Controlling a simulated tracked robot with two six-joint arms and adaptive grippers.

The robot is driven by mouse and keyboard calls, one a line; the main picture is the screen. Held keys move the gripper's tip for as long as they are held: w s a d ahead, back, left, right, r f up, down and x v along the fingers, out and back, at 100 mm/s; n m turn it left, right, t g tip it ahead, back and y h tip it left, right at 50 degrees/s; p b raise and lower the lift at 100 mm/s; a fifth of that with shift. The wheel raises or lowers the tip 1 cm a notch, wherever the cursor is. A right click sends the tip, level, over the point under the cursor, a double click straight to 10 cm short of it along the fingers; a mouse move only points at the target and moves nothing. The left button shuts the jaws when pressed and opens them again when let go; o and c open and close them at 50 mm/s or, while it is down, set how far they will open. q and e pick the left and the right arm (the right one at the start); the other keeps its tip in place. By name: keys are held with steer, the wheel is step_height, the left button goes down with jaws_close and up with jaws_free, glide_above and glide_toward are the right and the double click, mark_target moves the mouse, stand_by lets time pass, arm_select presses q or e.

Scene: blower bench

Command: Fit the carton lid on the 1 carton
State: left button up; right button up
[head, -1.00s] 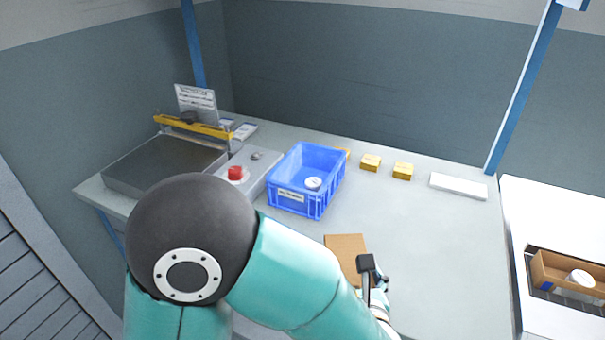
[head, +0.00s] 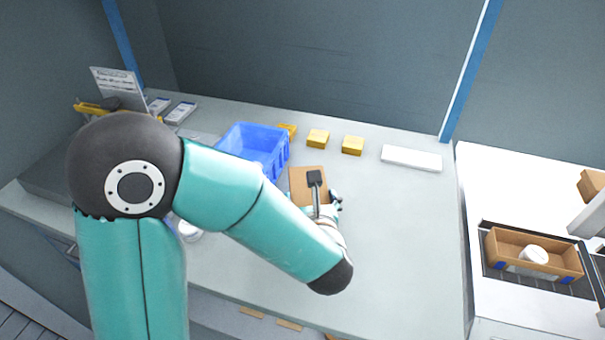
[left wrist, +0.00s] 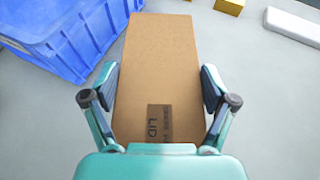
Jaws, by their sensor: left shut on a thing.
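The carton lid (head: 297,178) is a flat brown cardboard piece. In the left wrist view the lid (left wrist: 158,65) carries a dark printed "LID" label at its near end. My left gripper (head: 322,192) is shut on it, and in the left wrist view the fingers (left wrist: 160,92) press its two long sides. The lid is just right of the blue bin; its height over the bench is hard to judge. The open brown carton (head: 505,262) stands at the right on a dark roller track, with a white round thing (head: 534,254) inside. My right gripper is not seen.
The blue bin (head: 262,143) is close by the lid. Several yellow boxes (head: 352,145) and a white slab (head: 411,158) lie along the back. A blue post (head: 468,72) rises at the back right. Another brown box (head: 592,186) shows at the right edge. The bench's right half is clear.

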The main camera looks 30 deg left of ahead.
mark_target(305, 168)
arm_select(q)
steer(key=w+a, duration=0.1)
steer(key=w, duration=0.1)
steer(key=w+a, duration=0.2)
steer(key=w+a+p, duration=0.1)
steer(key=w, duration=0.1)
steer(key=shift+w+a, duration=0.1)
steer(key=shift+a, duration=0.3)
steer(key=shift+w+a+r, duration=0.1)
steer(key=shift+w+a, duration=0.25)
steer(key=shift+w, duration=0.05)
steer(key=shift+s+d+f, duration=0.1)
steer(key=shift+f, duration=1.7)
steer(key=shift+f, duration=0.1)
steer(key=o, duration=0.9)
